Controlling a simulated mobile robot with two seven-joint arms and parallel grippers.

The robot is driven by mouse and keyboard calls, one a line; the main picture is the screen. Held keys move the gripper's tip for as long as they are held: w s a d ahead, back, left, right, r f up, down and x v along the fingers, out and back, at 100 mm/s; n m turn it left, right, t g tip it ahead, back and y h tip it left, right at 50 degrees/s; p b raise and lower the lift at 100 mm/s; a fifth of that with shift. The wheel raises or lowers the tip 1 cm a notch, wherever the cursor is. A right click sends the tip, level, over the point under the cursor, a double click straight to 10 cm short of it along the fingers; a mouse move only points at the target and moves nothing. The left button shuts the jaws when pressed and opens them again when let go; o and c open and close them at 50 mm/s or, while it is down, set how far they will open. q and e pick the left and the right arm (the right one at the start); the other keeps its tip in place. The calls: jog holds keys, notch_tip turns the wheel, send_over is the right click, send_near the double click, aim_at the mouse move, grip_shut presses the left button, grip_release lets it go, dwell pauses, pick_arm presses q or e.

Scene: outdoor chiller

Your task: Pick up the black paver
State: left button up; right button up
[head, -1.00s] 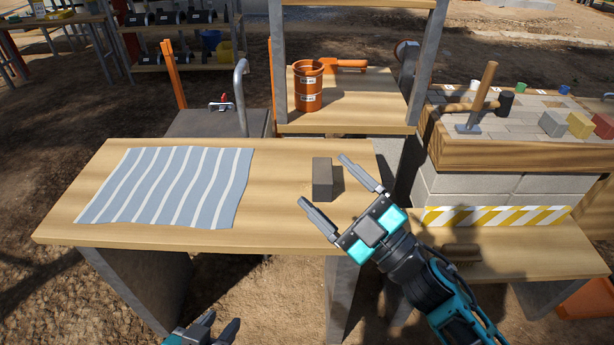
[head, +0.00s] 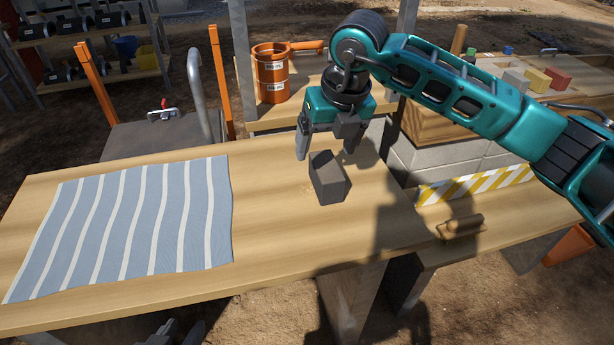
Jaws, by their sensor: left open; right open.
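The black paver (head: 330,182) is a dark grey block on the wooden table (head: 270,255), right of the striped cloth. My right gripper (head: 326,155) points down at the far end of the paver. Its fingers are spread, one to the left and one to the right of that end, and nothing is held. I cannot tell whether a finger touches the paver. My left gripper (head: 178,333) shows only in part at the bottom edge, open and below the table's front edge.
A blue-and-white striped cloth (head: 135,225) lies flat on the table's left. An orange pot (head: 271,75) stands on a shelf behind. To the right are a block wall with a hazard stripe (head: 470,186) and a lower bench with a brown brush-like item (head: 461,226).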

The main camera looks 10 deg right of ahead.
aim_at(327, 166)
jog(key=shift+w+d+r+h, duration=0.4)
jog(key=shift+w+d, duration=0.15)
jog(key=shift+d, duration=0.1)
jog(key=shift+w+d+f, duration=0.2)
jog(key=shift+t, duration=0.3)
jog(key=b+x, duration=0.1)
jog(key=x, duration=0.6)
jog(key=shift+d, duration=0.1)
jog(key=b+x, duration=0.1)
jog(key=x, duration=0.4)
jog(key=shift+f, duration=0.2)
jog(key=shift+f+b, duration=0.2)
jog(key=shift+b, duration=0.25)
jog(key=shift+c, duration=0.3)
